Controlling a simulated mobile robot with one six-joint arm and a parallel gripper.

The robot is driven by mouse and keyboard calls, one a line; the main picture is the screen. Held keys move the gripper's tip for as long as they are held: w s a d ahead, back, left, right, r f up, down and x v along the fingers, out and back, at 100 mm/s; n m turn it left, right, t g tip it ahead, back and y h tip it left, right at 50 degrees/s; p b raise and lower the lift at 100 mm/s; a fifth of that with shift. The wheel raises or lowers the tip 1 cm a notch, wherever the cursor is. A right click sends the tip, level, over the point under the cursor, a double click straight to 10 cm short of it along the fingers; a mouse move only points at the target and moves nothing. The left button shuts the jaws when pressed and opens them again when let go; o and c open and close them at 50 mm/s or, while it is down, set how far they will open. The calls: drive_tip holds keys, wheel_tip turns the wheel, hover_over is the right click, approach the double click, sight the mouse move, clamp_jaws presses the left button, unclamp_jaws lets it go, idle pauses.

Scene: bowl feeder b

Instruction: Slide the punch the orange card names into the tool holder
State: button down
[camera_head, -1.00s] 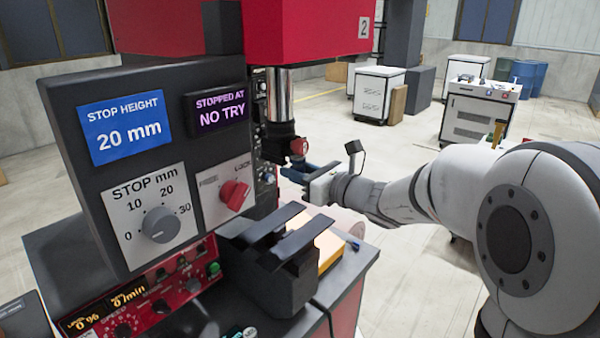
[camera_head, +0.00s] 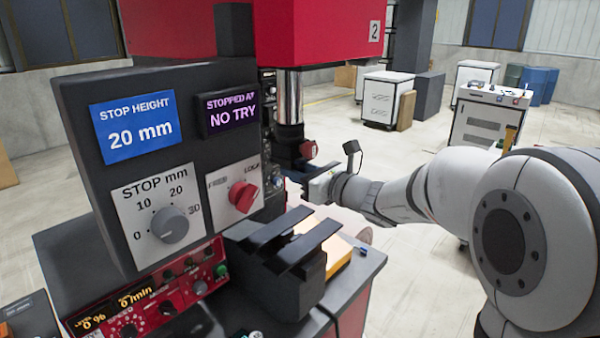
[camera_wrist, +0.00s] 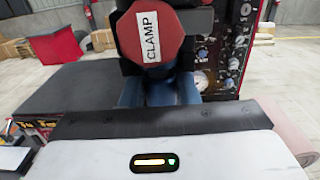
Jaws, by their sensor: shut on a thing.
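My gripper (camera_wrist: 160,92) is at the press's dark tool holder (camera_head: 291,137), just below the red CLAMP knob (camera_wrist: 150,38). The knob also shows in the head view (camera_head: 308,150). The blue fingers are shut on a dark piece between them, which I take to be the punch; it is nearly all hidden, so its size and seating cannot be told. The shiny ram (camera_head: 290,95) stands above the holder. An orange-yellow surface (camera_head: 338,254) shows behind a black block; no writing on it is readable.
The control box (camera_head: 180,150) shows STOP HEIGHT 20 mm and STOPPED AT NO TRY. A black forked block (camera_head: 290,262) stands on the bench in front of the press. A red control panel (camera_head: 150,297) is at lower left. Open floor lies beyond, with white cabinets behind.

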drive_tip(key=shift+x, duration=0.95)
drive_tip(key=c, duration=1)
unclamp_jaws()
drive_tip(key=shift+c, duration=0.2)
drive_tip(key=b+v, duration=0.2)
drive_tip(key=v, duration=0.5)
drive_tip(key=shift+s+d, duration=0.2)
drive_tip(key=shift+s, duration=0.1)
